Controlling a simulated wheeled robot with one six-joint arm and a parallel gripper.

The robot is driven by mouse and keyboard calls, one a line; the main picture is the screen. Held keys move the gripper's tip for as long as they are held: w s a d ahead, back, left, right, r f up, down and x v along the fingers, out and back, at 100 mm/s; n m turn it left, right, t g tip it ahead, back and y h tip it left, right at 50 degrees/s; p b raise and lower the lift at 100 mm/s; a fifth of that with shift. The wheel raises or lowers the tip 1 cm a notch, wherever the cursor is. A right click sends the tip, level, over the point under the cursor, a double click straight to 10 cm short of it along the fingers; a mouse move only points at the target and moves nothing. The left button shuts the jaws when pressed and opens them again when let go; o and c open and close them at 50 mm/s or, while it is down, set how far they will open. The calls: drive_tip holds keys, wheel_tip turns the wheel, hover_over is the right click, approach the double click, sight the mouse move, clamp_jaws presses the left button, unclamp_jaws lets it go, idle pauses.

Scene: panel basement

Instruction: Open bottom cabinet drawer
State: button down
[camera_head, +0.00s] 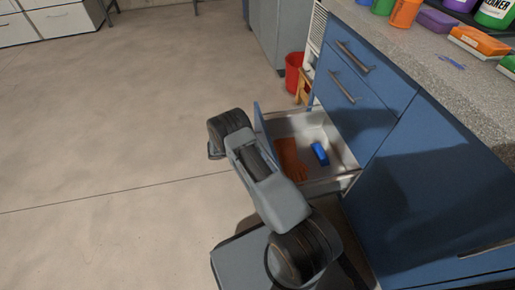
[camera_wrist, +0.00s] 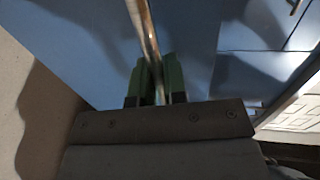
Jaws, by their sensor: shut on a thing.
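The bottom drawer (camera_head: 323,132) of the blue cabinet (camera_head: 405,160) stands pulled out in the head view. An orange glove (camera_head: 289,160) and a small blue object (camera_head: 320,154) lie inside it. My gripper (camera_wrist: 155,82) is shut on the metal drawer handle (camera_wrist: 144,30), with its green fingers on both sides of the bar. The blue drawer front (camera_wrist: 75,40) fills much of the wrist view. In the head view my arm covers part of the drawer front, and the handle and fingertips are hidden.
Two shut drawers with handles (camera_head: 353,57) (camera_head: 345,86) sit above the open one. The counter (camera_head: 440,75) carries bottles and sponges. A red bucket (camera_head: 293,72) stands behind the drawer. The concrete floor (camera_head: 110,130) to the left is clear.

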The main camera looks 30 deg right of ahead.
drive_tip(key=shift+w+a, duration=0.1)
drive_tip(key=shift+a, duration=0.05)
drive_tip(key=c, duration=1.2)
unclamp_jaws()
drive_tip(key=p+v, duration=0.2)
drive_tip(key=v, duration=1.2)
